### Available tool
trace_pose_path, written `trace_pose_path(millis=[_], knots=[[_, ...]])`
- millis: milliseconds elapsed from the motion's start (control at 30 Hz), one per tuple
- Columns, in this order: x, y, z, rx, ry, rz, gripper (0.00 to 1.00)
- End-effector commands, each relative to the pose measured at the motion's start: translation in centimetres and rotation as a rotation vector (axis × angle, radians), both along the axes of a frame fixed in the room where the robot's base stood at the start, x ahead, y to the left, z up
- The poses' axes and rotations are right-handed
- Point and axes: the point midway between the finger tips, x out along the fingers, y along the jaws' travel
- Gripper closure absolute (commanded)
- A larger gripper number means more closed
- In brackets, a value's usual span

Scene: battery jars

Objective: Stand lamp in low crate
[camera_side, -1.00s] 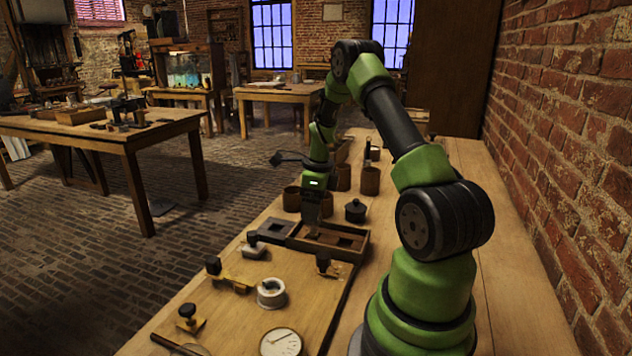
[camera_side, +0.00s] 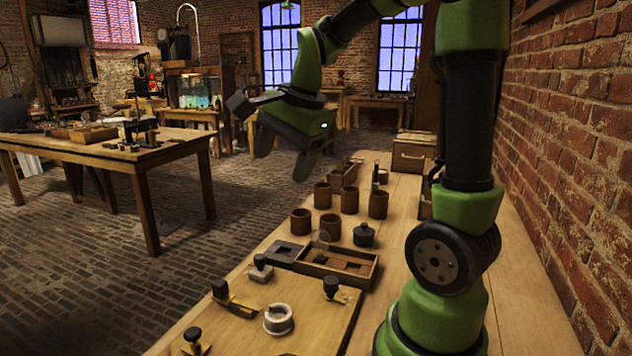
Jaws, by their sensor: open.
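The low crate (camera_side: 335,277) is a shallow wooden tray with dark square openings, lying on the bench in the middle of the view. A small, faint glassy round shape (camera_side: 321,238) on a dark base shows at the crate's left part. It looks like the lamp, standing about upright inside, but it is too small to be sure how its base sits. My gripper (camera_side: 285,156) is high above and behind the crate, well clear of it. Its two dark fingers are spread apart with nothing between them.
Several brown jars (camera_side: 378,204) stand behind the crate, with a dark lidded pot (camera_side: 364,235) nearer it. A dark flat plate (camera_side: 281,251) lies at the crate's left. A board with a white ring (camera_side: 278,319) and knobbed parts is in front. A brick wall bounds the right.

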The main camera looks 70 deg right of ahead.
Motion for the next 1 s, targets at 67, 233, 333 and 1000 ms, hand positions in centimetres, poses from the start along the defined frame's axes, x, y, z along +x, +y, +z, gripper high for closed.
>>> trace_pose_path(millis=[67, 233, 333, 1000], knots=[[-1.8, 4.1, 1.6, -0.094, -0.069, 0.284, 0.27], [-6.4, 9.9, 2.5, -0.291, -0.201, 0.811, 0.27], [-8.5, 11.7, 2.3, -0.382, -0.266, 1.03, 0.27], [-10.6, 13.1, 1.7, -0.485, -0.332, 1.248, 0.27]])
